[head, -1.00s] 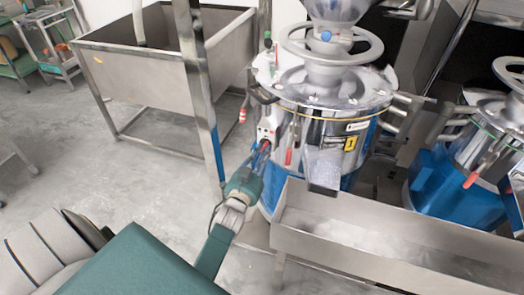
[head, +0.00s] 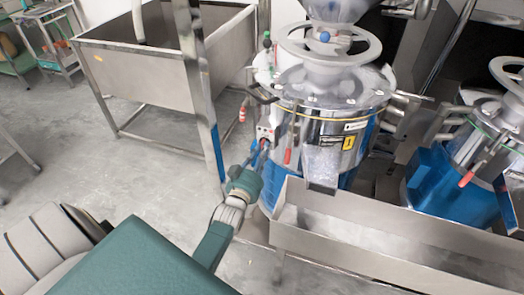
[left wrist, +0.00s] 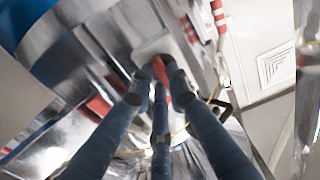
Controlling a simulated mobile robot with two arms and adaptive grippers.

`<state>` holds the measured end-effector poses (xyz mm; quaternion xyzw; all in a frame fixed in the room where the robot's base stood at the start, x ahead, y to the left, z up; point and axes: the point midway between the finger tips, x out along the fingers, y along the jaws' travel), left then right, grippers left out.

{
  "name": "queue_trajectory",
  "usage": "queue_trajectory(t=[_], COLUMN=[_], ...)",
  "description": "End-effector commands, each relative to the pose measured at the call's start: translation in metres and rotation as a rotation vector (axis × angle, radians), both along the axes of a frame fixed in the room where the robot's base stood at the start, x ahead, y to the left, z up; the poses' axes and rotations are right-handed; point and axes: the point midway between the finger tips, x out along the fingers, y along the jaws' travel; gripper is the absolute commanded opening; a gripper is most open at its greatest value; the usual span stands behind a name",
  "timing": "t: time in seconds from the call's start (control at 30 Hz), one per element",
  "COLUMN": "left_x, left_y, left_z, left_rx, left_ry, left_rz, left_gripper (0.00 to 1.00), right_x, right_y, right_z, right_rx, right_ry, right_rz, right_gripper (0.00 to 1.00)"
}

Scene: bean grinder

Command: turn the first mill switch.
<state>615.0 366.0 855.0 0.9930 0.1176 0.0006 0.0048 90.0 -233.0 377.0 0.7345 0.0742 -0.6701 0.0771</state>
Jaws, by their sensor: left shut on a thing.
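The first mill (head: 330,110) is a steel drum with a blue lower body, a handwheel on top and a yellow tag. A small pale switch box (head: 264,132) is on its left side. My left gripper (head: 259,151) reaches this box from below. In the left wrist view, the blue-grey fingers of my left gripper (left wrist: 157,85) close around a red switch (left wrist: 160,72) on a pale plate (left wrist: 153,48). The fingers partly hide the switch, and its exact angle is hard to tell. My right gripper is not in view.
A steel trough (head: 360,237) runs in front of the mills. A second blue and steel mill (head: 460,170) stands at the right. A steel sink (head: 140,75) stands at the left, its leg (head: 213,140) close to my left arm. The grey floor at left is open.

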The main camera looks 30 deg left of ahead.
Motion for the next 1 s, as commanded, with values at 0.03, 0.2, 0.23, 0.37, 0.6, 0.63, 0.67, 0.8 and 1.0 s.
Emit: queue_trajectory(t=[0.03,0.2,0.23,0.37,0.6,0.63,0.67,0.8,1.0], left_x=[-0.001,-0.001,-0.001,-0.001,0.0,0.0,0.0,-0.002,-0.026], left_y=[0.0,0.0,0.0,0.0,0.0,0.0,0.0,-0.001,-0.006], left_z=[-0.002,-0.002,-0.002,-0.002,-0.001,-0.001,-0.001,-0.001,-0.002], left_rx=[-0.006,-0.009,-0.009,-0.009,-0.007,-0.006,-0.006,-0.006,-0.007], left_ry=[0.003,0.002,0.002,0.002,0.0,0.001,0.001,0.0,0.002], left_rz=[0.0,0.0,0.0,0.0,0.0,0.0,0.0,0.0,0.0], left_gripper=[0.0,0.0,0.0,0.0,0.35,0.35,0.35,0.35,0.35], right_x=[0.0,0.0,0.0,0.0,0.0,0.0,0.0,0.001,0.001], right_y=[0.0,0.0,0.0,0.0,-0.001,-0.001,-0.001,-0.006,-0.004], right_z=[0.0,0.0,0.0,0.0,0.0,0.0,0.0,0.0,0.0], right_rx=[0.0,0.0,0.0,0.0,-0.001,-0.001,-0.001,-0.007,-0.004], right_ry=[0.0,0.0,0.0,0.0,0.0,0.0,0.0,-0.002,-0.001], right_rz=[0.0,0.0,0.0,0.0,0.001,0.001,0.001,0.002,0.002], right_gripper=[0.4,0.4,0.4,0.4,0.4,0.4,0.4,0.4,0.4])
